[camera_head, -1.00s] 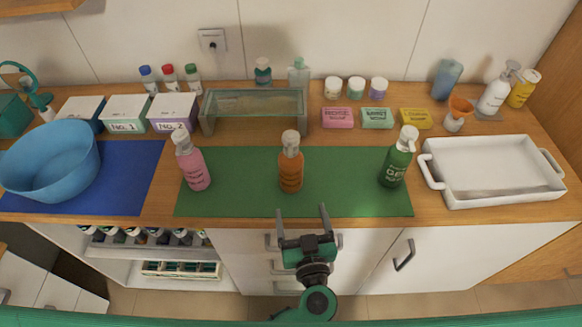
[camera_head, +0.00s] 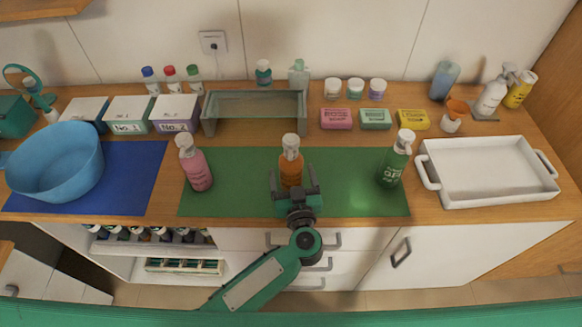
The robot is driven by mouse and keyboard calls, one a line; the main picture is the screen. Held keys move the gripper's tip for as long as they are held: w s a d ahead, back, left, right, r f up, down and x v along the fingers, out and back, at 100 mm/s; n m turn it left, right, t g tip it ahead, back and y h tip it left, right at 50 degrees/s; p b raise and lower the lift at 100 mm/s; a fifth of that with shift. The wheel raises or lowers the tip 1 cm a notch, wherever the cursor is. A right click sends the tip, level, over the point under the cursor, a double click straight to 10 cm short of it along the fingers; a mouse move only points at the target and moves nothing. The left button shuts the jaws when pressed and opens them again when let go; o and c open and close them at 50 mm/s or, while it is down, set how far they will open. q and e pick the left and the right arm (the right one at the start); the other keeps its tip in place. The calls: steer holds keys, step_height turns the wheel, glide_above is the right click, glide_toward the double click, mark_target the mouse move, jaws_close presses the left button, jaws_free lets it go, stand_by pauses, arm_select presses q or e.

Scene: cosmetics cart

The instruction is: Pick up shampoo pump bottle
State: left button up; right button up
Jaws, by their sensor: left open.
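Three pump bottles with white pump heads stand upright on the green mat (camera_head: 345,195): a pink one (camera_head: 199,176) at left, an amber one (camera_head: 291,163) in the middle and a green one (camera_head: 391,169) at right. Their labels are too small to tell which is shampoo. My left gripper (camera_head: 292,171) is open in front of the amber bottle. Its fingers point away from me, one to each side of the bottle's body in the picture. The gripper hides the bottle's lower part, and I cannot tell whether they touch. My right gripper is not in view.
A white tray (camera_head: 421,173) stands right of the mat, and a blue basin (camera_head: 57,161) on a blue mat (camera_head: 131,187) at left. Behind are a glass-sided box (camera_head: 255,127), soap boxes (camera_head: 336,118) and small jars. Bare mat lies between the bottles.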

arm_select(q)
steer(key=c, duration=1.3)
step_height(320, 180, up, 20)
steer(key=shift+r, duration=0.1)
